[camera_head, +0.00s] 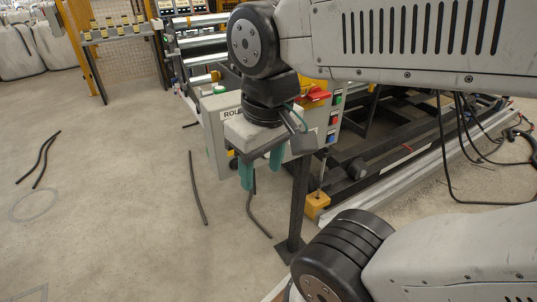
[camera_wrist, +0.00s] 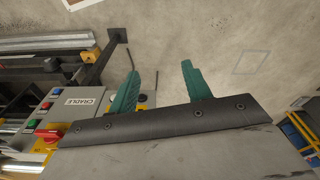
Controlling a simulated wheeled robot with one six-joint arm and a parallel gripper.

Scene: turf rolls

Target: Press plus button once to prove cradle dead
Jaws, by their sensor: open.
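A grey control box (camera_head: 217,156) stands on a dark post in the head view, its front partly hidden behind my gripper (camera_head: 261,178). The box also shows in the wrist view (camera_wrist: 90,117), with a label (camera_wrist: 80,101) reading "CRADLE". A yellow and black control (camera_wrist: 142,98) sits by the left finger, partly hidden by it; no plus mark is readable. My gripper has two teal fingers, spread apart and empty, in front of the box face. The wrist view also shows the gripper (camera_wrist: 160,70). Whether a finger touches the box I cannot tell.
The box side carries a red rotary switch (camera_head: 317,95) and green (camera_head: 337,99), red (camera_head: 334,120) and blue (camera_head: 331,138) buttons. A metal frame (camera_head: 385,165) stands behind the post. Dark strips (camera_head: 197,188) lie on the otherwise open floor at left.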

